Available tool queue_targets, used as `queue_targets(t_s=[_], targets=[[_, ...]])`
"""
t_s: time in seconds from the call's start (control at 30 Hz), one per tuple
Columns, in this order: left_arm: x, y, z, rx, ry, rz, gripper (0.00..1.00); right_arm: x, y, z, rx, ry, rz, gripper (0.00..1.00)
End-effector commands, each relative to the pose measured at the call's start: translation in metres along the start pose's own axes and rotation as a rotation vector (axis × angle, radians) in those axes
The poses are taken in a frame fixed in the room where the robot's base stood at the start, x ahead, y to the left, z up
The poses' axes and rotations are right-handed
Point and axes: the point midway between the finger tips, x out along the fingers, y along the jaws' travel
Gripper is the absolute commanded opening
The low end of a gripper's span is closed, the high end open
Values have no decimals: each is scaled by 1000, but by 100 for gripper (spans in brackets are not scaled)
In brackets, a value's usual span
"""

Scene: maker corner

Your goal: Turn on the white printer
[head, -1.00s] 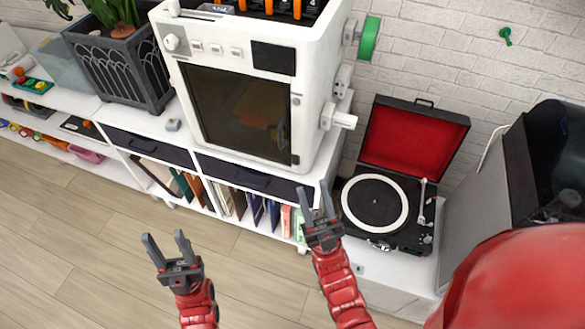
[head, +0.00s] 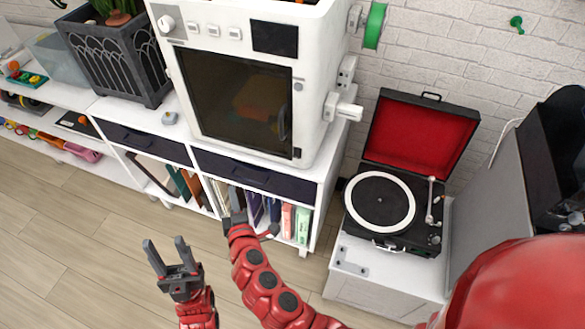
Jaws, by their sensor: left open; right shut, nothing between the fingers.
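The white printer (head: 318,100) stands upright on the shelf unit at the upper middle of the head view. Its front has a dark window (head: 240,105), a round knob (head: 166,24), a row of small white buttons (head: 213,31) and a dark display (head: 274,39), with no light visible on it. A white block sticks out of its right side (head: 345,108). My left gripper (head: 165,243) is open and empty, below and in front of the printer. My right gripper (head: 240,222) is shut and empty, in front of the book shelf and below the printer, apart from it; its fingertips are hard to see.
A record player (head: 390,205) with its red-lined lid up stands to the printer's right. A dark planter (head: 118,62) and a small grey object (head: 170,118) are on the shelf unit to its left. A green spool (head: 375,25) hangs at the printer's right side. Floor is free at lower left.

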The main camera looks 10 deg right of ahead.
Motion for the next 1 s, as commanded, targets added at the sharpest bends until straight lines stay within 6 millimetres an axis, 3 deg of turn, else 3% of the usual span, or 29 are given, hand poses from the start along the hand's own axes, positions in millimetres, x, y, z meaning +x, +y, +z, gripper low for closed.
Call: queue_targets(t_s=[0.2,0.43,0.6,1.0], targets=[[-16,1,3,0,0,0,50,-28,23,42,-97,-330,57,0],[-24,1,4,0,0,0,50,-69,42,77,-92,-578,86,0],[-25,1,4,0,0,0,50,-83,46,86,-82,-645,91,0],[-24,1,4,0,0,0,50,-82,47,89,-82,-651,91,0]])
